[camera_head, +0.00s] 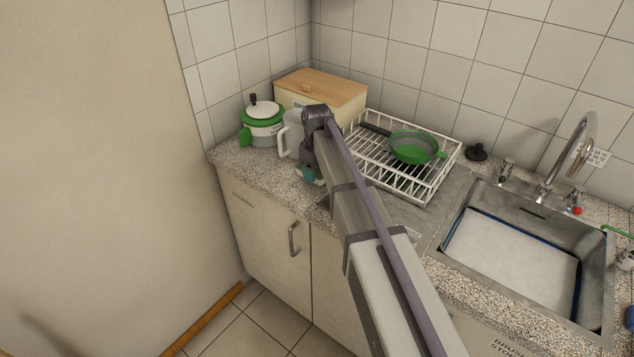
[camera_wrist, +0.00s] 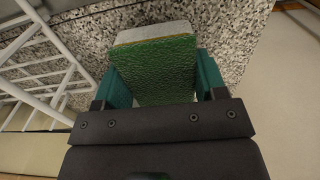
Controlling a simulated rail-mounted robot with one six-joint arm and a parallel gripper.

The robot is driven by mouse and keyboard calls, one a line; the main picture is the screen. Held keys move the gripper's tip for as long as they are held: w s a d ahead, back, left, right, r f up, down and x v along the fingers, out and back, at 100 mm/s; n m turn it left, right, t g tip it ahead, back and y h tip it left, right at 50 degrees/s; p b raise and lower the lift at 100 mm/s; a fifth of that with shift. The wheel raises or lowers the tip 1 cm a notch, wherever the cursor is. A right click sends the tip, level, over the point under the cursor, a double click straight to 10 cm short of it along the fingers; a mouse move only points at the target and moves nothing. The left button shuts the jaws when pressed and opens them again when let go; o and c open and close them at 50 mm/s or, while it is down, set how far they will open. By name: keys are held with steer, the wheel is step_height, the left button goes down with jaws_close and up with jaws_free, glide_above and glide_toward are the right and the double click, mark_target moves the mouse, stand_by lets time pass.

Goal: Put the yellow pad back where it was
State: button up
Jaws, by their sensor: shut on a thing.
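My gripper (camera_wrist: 163,78) is shut on a pad (camera_wrist: 165,68) in the wrist view, with one teal finger on each side of it. The pad's face toward the camera is rough and green, and a pale layer shows along its far edge. I see no clearly yellow side. The speckled counter lies beyond it; I cannot tell whether the pad touches it. In the head view my gripper (camera_head: 310,175) is low over the counter's front edge, left of the dish rack, and the pad is not clearly visible there.
A pale jug (camera_head: 291,136), a green-and-white pot (camera_head: 263,126) and a wood-lidded box (camera_head: 322,88) stand behind my gripper. The sink (camera_head: 515,250) is at right. The counter (camera_head: 235,158) has little free room at left.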

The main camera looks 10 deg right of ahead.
step_height(320, 180, down, 3)
steer(key=shift+r+b, duration=0.2)
steer(key=shift+b, duration=0.3)
steer(key=shift+r+p, duration=0.3)
steer(key=shift+f, duration=0.25)
steer(key=o, duration=0.9)
steer(key=shift+r, duration=0.1)
step_height(320, 180, up, 12)
steer(key=p, duration=1.2)
steer(key=shift+r, duration=0.2)
